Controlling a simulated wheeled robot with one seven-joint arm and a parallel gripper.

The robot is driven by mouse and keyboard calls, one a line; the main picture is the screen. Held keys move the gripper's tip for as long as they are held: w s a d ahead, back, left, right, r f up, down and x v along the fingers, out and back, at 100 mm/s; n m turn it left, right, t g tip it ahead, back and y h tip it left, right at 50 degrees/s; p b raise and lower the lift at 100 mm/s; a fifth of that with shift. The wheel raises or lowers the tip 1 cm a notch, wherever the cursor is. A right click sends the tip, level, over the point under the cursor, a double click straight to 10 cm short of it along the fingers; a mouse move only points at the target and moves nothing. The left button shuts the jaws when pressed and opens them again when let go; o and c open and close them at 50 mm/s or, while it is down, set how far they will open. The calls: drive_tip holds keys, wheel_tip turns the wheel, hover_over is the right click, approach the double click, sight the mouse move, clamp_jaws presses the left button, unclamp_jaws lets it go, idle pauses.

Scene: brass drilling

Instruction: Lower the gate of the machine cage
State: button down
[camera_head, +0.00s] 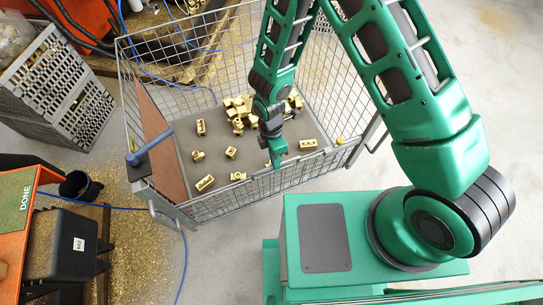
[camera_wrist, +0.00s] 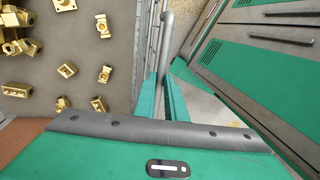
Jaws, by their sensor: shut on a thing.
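The machine cage (camera_head: 128,95) is a grey wire-mesh box with a grey floor, in the middle of the head view. Its gate seems to be the mesh panel (camera_head: 235,197) on the side nearest my base. My gripper (camera_head: 277,164) is at the middle of that panel's top rail. In the wrist view the green fingers of my gripper (camera_wrist: 162,92) are closed around a grey bent bar (camera_wrist: 166,45) beside the mesh. The bar looks like the gate's handle. The exact contact is partly hidden by my gripper body.
Several brass parts (camera_head: 203,128) lie on the cage floor, with a heap at the back. A brown board (camera_head: 160,140) and a blue-handled lever (camera_head: 152,150) are at the cage's left. Floor right of the cage is clear.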

drive_tip(key=shift+w+a, duration=0.1)
drive_tip(key=shift+w, duration=0.05)
drive_tip(key=c, duration=1.8)
unclamp_jaws()
drive_tip(key=r, duration=0.3)
drive_tip(key=w+r, duration=0.1)
drive_tip(key=r, duration=0.3)
drive_tip(key=w+r, duration=0.1)
drive_tip(key=r, duration=0.2)
drive_tip(key=shift+a+r, duration=0.2)
drive_tip(key=shift+a, duration=0.1)
